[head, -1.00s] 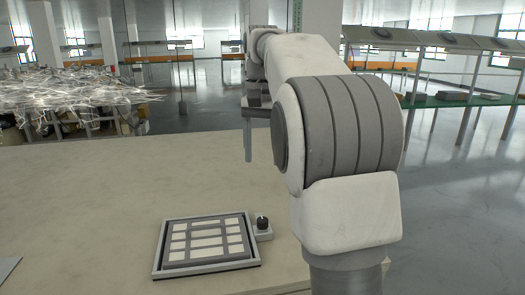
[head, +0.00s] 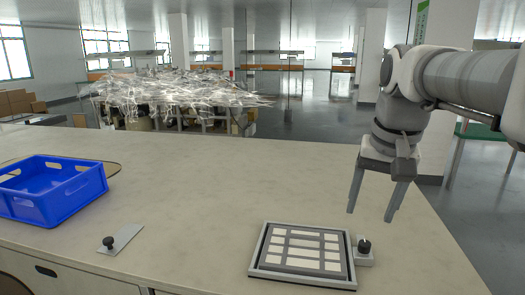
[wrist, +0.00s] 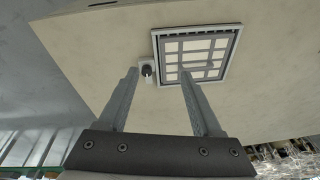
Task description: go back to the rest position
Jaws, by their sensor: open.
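My gripper (head: 370,214) hangs at the right in the head view, above the tabletop, with its two fingers apart and nothing between them. In the wrist view my gripper (wrist: 158,80) also shows two spread, empty fingers. A framed grey panel with pale rectangles (head: 302,249) lies on the table below and left of the gripper. The panel also shows in the wrist view (wrist: 196,55), beyond the fingertips. A black knob on a small grey base (head: 364,247) sits against the panel's right side; it shows in the wrist view (wrist: 147,70) too.
A blue crate (head: 51,188) stands at the table's left. A grey plate with a black knob (head: 120,240) lies near the front edge. The middle of the tabletop (head: 220,185) is clear. A cluttered table (head: 180,98) stands in the background.

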